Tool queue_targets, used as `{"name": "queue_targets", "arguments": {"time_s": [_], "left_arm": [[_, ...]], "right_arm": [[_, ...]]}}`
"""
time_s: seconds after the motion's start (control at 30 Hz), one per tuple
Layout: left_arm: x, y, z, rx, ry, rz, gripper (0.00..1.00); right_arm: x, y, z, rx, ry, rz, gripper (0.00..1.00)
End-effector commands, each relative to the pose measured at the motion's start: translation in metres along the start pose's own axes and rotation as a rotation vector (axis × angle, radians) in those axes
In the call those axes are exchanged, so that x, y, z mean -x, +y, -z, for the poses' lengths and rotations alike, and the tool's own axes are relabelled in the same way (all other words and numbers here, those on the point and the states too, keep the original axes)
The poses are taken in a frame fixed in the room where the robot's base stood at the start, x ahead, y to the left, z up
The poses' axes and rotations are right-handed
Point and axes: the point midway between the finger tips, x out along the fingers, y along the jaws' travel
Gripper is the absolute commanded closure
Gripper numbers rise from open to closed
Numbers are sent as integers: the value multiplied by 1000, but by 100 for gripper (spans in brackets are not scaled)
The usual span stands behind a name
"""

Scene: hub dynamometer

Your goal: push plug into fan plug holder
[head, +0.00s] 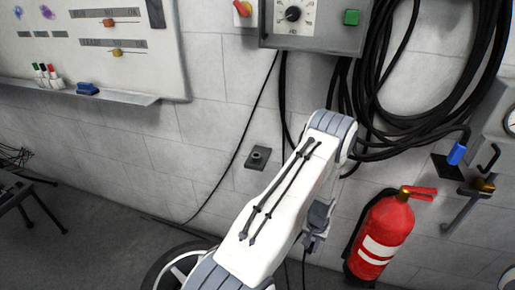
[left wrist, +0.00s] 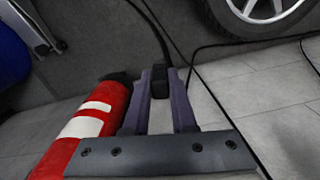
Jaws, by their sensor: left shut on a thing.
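My left gripper (head: 314,238) hangs at the end of my white arm, in front of the wall and left of the fire extinguisher. In the left wrist view my left gripper (left wrist: 159,80) is shut on a black plug (left wrist: 160,86), with a dark cable running up from it. The plug cannot be made out in the head view. A small dark holder (head: 258,157) with a round socket is on the wall, left of my arm and apart from my gripper. I cannot tell for certain that it is the fan plug holder. My right gripper is not in view.
A red fire extinguisher (head: 382,236) stands close right of my gripper. Black cable coils (head: 373,100) hang above it. A blue plug (head: 457,153) sits at a dark wall bracket. A control box (head: 325,32) is higher up. A wheel (head: 178,265) is at lower left.

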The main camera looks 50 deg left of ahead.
Motion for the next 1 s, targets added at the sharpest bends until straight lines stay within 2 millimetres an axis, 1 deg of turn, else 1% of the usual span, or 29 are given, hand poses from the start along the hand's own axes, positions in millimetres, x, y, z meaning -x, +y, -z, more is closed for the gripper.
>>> {"name": "queue_targets", "arguments": {"time_s": [0.03, 0.1, 0.17, 0.2, 0.27, 0.3, 0.37, 0.4, 0.47, 0.5, 0.57, 0.6, 0.7, 0.8, 0.9, 1.0], "left_arm": [[24, -15, 28, 72, 10, -1, 100], [45, -36, 57, 163, 10, -1, 100], [64, -56, 80, 239, 10, -1, 100], [77, -71, 93, 290, 9, -1, 100], [97, -94, 111, 365, 8, -1, 100], [112, -110, 122, 413, 8, -1, 100], [135, -134, 136, 485, 8, -1, 100], [150, -151, 144, 532, 9, -1, 100], [174, -176, 153, 601, 8, 0, 100], [190, -193, 158, 648, 9, 0, 100], [215, -219, 163, 715, 7, 0, 100], [231, -235, 165, 759, 8, 0, 100], [266, -270, 166, 852, 5, 0, 100], [288, -292, 163, 913, 3, 0, 100], [301, -305, 161, 950, 1, 0, 100], [307, -311, 160, 967, 0, 0, 100]], "right_arm": [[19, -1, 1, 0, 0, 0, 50], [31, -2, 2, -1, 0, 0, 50], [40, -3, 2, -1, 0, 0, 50], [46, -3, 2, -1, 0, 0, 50], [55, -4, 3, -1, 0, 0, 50], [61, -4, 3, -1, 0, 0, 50], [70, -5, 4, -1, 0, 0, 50], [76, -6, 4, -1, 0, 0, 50], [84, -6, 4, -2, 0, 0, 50], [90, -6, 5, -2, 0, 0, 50], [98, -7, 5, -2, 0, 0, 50], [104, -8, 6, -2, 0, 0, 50], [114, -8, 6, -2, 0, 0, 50], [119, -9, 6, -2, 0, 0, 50], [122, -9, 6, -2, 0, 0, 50], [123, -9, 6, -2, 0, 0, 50]]}}
